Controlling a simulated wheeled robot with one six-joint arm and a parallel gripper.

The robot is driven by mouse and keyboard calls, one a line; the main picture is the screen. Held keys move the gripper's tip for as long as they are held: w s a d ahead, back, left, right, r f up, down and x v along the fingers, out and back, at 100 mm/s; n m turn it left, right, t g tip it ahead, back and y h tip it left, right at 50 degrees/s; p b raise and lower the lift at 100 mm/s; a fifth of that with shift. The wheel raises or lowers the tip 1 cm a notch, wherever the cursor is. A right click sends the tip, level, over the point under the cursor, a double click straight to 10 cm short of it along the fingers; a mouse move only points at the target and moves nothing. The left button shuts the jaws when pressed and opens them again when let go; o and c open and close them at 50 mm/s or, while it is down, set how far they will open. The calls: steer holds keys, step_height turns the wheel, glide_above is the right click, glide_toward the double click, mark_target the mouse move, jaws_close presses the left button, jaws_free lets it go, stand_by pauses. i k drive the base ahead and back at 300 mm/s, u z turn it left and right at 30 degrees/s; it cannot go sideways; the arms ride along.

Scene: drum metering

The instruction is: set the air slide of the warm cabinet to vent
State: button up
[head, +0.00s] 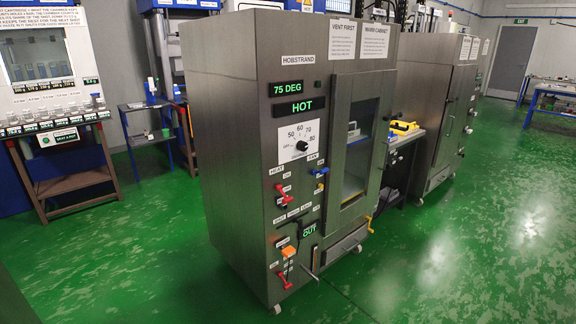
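The warm cabinet (232,150) is a tall grey metal box on castors in the middle of the head view. Its green displays read 75 DEG (287,88) and HOT (299,107). Below the dial (302,144) are a red HEAT lever (283,196) and a blue FAN lever (320,172). A row of small labels (292,213), too small to read surely, has a dark handle (298,222) just below it. This may be the air slide; its setting cannot be told. A green OUT sign (309,232) is beneath. My gripper is not in view.
An orange block (288,252) and a red lever (284,281) sit low on the front. The windowed door (356,150) appears closed. A second cabinet (445,110) stands behind right, a rack (60,130) at left. Green floor (430,265) is clear in front.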

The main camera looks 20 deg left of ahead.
mark_target(300, 222)
steer(key=z, duration=0.05)
steer(key=k, duration=0.55)
steer(key=u, duration=0.65)
steer(key=i, duration=1.2)
steer(key=u, duration=0.1)
